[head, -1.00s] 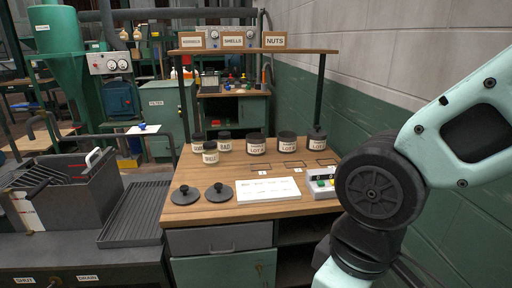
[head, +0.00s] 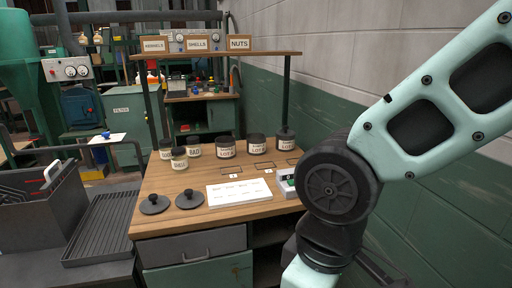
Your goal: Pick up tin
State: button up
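Several dark tins with pale labels stand along the back of the wooden bench top (head: 160,216). One tin reading LOT A (head: 226,148) is near the middle, with another labelled tin (head: 257,145) to its right. A tin at the far right (head: 285,140) stands by the shelf post. A tin reading BAD (head: 194,148) and a shorter tin in front of it (head: 179,158) are on the left, with one more tin (head: 166,150) behind. My arm fills the right side of the view. My gripper is outside the picture.
Two black lids with knobs (head: 155,204) (head: 190,199) and a white card (head: 239,193) lie at the bench front. A small box with coloured buttons (head: 287,186) is partly hidden by my arm. A shelf with signs (head: 220,54) overhangs the tins. A grated tray (head: 100,228) is left.

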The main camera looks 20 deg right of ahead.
aim_at(225, 146)
jog(key=i+j, duration=0.35)
jog(key=i, duration=0.15)
jog(key=i+j, duration=0.7)
jog(key=i, duration=0.25)
